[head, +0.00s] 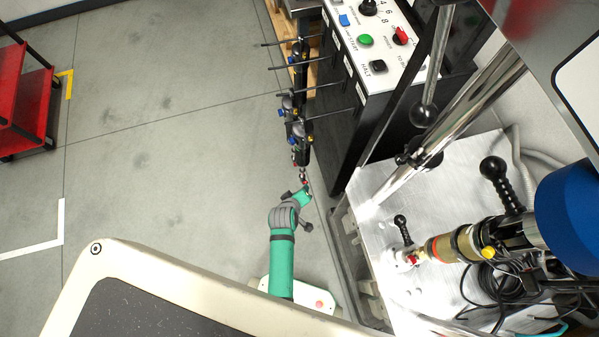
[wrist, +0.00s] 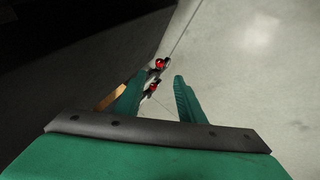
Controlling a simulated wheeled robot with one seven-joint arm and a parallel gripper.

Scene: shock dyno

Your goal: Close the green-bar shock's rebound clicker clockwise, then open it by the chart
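Several dark shocks (head: 301,128) with blue and yellow knobs hang in a row on a rack beside the machine in the head view. Small red parts at their near ends also show in the wrist view (wrist: 160,64). Another shock (head: 458,245), with a gold body, orange band and yellow knob, sits in the dyno at right. I cannot tell which shock has a green bar, and I see no readable chart. My gripper (wrist: 156,88) is open, its teal fingers apart. One red-tipped end shows between them in the picture; contact cannot be told.
The dyno's control panel (head: 372,42) has a green button and a red switch. Thin dark rods (head: 292,66) stick out left over the rack. A red cart (head: 24,100) is far left; the floor between is clear.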

